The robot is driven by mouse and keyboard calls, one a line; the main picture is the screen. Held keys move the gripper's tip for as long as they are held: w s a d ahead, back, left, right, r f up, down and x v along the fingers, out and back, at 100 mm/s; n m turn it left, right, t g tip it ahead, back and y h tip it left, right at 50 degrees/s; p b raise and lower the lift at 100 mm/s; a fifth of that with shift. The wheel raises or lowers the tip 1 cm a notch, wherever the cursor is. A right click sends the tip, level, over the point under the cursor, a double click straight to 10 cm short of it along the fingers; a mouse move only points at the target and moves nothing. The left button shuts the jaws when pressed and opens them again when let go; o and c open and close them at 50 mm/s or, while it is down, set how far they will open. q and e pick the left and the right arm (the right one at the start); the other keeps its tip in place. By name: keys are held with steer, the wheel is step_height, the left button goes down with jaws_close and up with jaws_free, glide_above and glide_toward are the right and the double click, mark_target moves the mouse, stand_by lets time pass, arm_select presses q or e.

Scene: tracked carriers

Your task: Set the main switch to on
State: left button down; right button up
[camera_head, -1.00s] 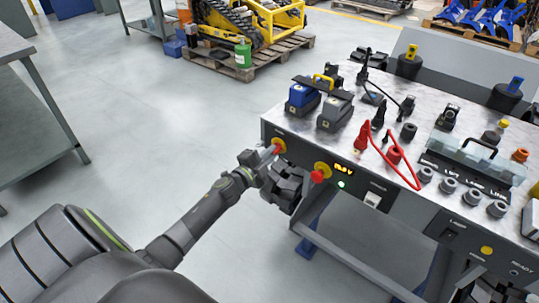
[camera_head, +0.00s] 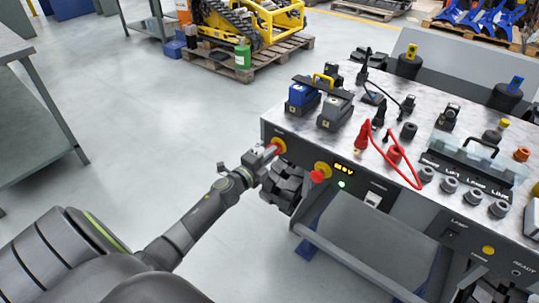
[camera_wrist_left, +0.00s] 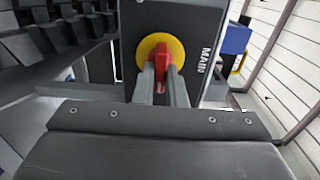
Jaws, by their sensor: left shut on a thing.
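The main switch (camera_head: 280,146) is a red handle on a round yellow plate at the left end of the bench's front panel. In the left wrist view the red handle (camera_wrist_left: 162,60) stands in front of the yellow plate, beside the label MAIN. The handle lies roughly along the label's line of text. My left gripper (camera_head: 272,151) is shut on the handle; in the left wrist view its two fingers (camera_wrist_left: 164,78) stand on either side of it. The fingers hide part of the handle. A dark part at the lower right of the head view may be my right gripper; its jaws are unclear.
A red mushroom button (camera_head: 317,176) on yellow sits just right of the switch, beside a lit display (camera_head: 344,168) and a green lamp (camera_head: 341,184). Batteries (camera_head: 302,97), plugs and a red cable (camera_head: 402,170) are on the bench top. Left of the bench is open floor.

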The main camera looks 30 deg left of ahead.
arm_select(q)
steer(key=shift+f, duration=0.1)
steer(key=c, duration=1.5)
jaws_free()
arm_select(e)
steer(key=shift+s, duration=0.15)
arm_select(q)
steer(key=shift+s+a+b, duration=0.2)
steer(key=shift+s+b, duration=1.6)
steer(key=shift+s, duration=1.1)
steer(key=shift+s+a+b, duration=0.25)
steer(key=shift+s+b, duration=1.5)
steer(key=shift+s, duration=1.15)
steer(key=shift+s+a+b, duration=0.2)
steer(key=shift+s+b, duration=1.6)
steer(key=shift+s, duration=1.1)
arm_select(e)
steer(key=w+a+r+y, duration=0.1)
steer(key=w+a+r, duration=0.1)
steer(key=w+r, duration=0.3)
steer(key=w+a+r+m+t, duration=0.1)
steer(key=w+a+r, duration=0.2)
steer(key=r, duration=0.8)
steer(key=shift+w+y, duration=0.4)
steer(key=shift+w, duration=0.65)
